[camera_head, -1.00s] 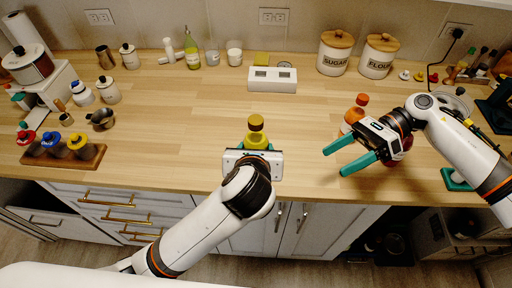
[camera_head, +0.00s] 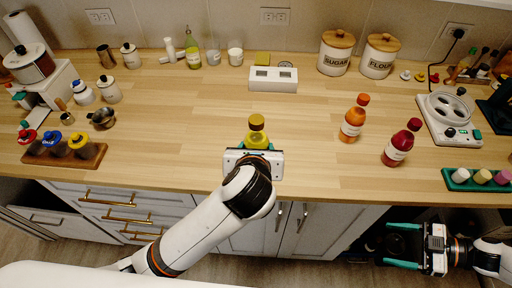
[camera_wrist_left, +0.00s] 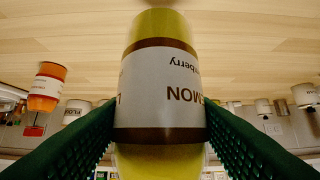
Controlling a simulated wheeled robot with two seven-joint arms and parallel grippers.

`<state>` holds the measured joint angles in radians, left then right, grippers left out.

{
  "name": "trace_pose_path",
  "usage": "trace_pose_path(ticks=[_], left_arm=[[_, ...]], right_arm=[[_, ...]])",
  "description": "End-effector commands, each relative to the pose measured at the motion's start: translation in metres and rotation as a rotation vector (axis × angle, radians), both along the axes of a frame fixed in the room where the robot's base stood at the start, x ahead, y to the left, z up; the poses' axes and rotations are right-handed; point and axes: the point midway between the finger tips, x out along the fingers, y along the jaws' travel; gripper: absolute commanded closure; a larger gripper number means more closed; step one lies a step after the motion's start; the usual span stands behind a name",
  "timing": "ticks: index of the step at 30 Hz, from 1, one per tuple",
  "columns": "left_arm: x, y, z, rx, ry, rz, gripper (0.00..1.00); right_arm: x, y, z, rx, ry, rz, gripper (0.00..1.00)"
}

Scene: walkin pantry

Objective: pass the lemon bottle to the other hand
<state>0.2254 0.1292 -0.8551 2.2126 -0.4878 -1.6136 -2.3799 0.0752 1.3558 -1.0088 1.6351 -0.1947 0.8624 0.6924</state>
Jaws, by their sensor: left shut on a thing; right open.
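The lemon bottle (camera_head: 256,137) is yellow with a gold-yellow cap and is at the counter's front middle. My left gripper (camera_head: 255,150) is shut on it; its body hides the lower part of the bottle. In the left wrist view the bottle (camera_wrist_left: 160,90), with a pale label reading "MON", lies between the two green fingers. My right gripper (camera_head: 404,245) is open and empty at the lower right, below the counter's front edge and in front of the dark open shelf. It is well apart from the bottle.
An orange bottle (camera_head: 351,122) and a red bottle (camera_head: 398,147) stand right of the lemon bottle. A green tray (camera_head: 459,183) with small jars and a white burner unit (camera_head: 449,119) are farther right. A wooden rack (camera_head: 88,158) with jars is at left.

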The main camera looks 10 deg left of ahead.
Motion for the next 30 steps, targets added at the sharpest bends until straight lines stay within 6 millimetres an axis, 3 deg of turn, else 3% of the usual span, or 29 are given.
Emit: trace_pose_path(ticks=[11,16,20,24,30], left_arm=[[0.0,0.0,0.001,-0.001,-0.002,0.0,0.81],[0.0,0.0,0.001,-0.001,-0.002,0.0,0.81],[0.0,0.0,0.001,-0.001,-0.002,0.0,0.81],[0.0,0.0,0.001,-0.001,-0.002,0.0,0.81],[0.0,0.0,0.001,-0.001,-0.002,0.0,0.81]], right_arm=[[0.045,0.045,-0.088,0.11,0.099,-0.433,0.26],[0.043,0.067,-0.159,0.154,0.249,-0.763,0.26],[0.014,0.079,-0.221,0.137,0.414,-1.011,0.26],[-0.031,0.081,-0.282,0.009,0.545,-1.184,0.26],[-0.11,0.076,-0.354,-0.326,0.667,-1.241,0.26]])
